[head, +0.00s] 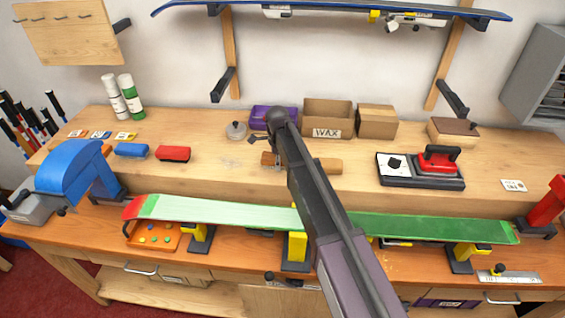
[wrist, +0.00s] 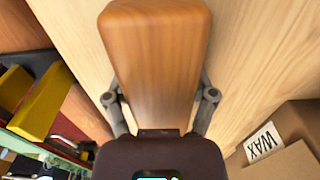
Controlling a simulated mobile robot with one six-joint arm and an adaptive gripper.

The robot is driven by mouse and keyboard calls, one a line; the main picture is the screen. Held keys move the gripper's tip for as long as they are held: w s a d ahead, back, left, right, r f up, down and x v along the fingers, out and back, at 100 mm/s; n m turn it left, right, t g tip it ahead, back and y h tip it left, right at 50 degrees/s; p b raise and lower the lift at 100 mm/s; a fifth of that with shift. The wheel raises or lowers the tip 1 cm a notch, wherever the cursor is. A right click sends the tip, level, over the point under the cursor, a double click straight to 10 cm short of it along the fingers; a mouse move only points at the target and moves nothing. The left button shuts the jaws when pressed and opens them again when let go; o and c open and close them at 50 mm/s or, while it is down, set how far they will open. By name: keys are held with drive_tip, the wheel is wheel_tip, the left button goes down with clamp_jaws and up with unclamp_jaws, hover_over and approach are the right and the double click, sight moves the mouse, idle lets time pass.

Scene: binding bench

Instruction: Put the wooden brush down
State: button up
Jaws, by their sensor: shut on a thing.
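The wooden brush (head: 329,166) is a smooth brown block; in the head view it shows on both sides of my arm, over the raised back shelf of the bench. In the wrist view the wooden brush (wrist: 158,55) fills the top middle. My gripper (head: 277,163) is shut on it, with one grey finger on each side of the block, as the wrist view of the gripper (wrist: 160,102) shows. My arm hides the brush's middle in the head view. I cannot tell whether its underside touches the shelf.
Behind the brush stand an open cardboard WAX box (head: 328,118), a purple box (head: 273,117) and a brown box (head: 377,121). A red iron (head: 439,160) sits on a dark base to the right. A green ski (head: 420,226) lies in yellow vises in front. Bare shelf (head: 222,167) lies to the left.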

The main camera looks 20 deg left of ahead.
drive_tip(key=o, duration=0.9)
wheel_tip(320, 180, up, 12)
drive_tip(key=p, duration=1.2)
drive_tip(key=shift+a+r, duration=0.1)
drive_tip(key=shift+r, duration=0.05)
idle(0.3)
drive_tip(key=shift+s, duration=0.1)
